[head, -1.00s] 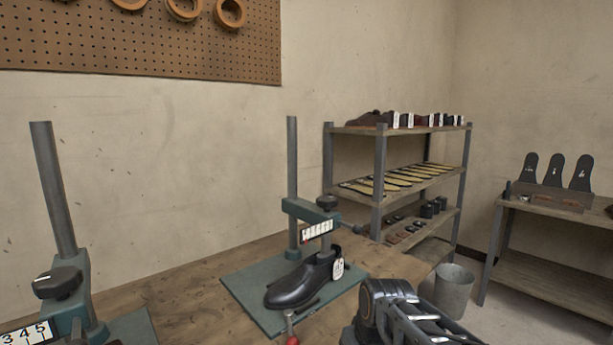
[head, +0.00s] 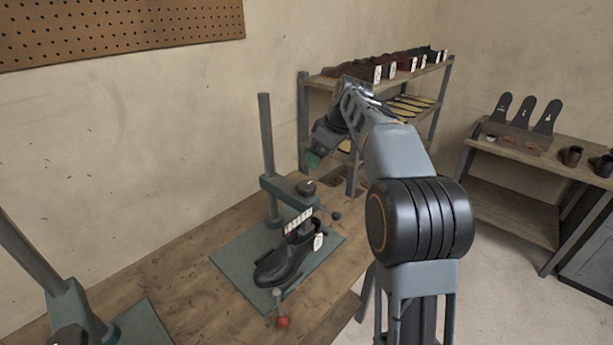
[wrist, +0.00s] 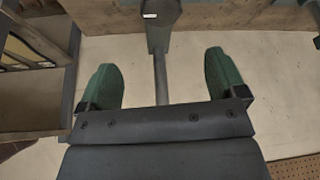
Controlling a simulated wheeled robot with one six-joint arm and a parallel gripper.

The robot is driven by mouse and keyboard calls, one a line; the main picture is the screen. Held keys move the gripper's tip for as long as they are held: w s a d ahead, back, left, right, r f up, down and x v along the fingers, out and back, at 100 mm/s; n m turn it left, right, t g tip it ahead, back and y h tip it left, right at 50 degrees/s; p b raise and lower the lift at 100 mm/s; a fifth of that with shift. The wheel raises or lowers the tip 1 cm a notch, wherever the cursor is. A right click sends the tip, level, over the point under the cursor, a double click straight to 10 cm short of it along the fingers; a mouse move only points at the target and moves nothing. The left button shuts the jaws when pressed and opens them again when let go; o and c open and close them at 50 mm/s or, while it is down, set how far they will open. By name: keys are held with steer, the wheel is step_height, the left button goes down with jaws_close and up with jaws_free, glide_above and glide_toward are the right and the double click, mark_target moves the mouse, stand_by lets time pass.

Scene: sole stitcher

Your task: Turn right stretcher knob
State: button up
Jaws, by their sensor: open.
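The right stretcher stands on a green base plate (head: 232,262) on the bench, with a grey post (head: 267,145) and a numbered scale (head: 298,222). Its dark knob (head: 306,187) sits on top of the green carriage. A black shoe (head: 278,266) with a white tag is below it. My gripper (head: 313,160) is above and slightly behind the knob, apart from it. In the wrist view my gripper (wrist: 163,85) has its green fingers spread with nothing held. The post (wrist: 161,80) shows between them, farther off. I cannot make out the knob clearly in that view.
A second stretcher (head: 70,310) is at the lower left. A red-ended lever (head: 283,322) sticks out at the front of the right one. A shelf rack (head: 303,120) stands behind my arm, and a side table (head: 530,150) is at the right.

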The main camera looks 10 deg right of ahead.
mark_target(305, 184)
steer(key=x, duration=1.2)
steer(key=shift+s+a, duration=0.1)
steer(key=shift+a, duration=0.05)
steer(key=c, duration=0.9)
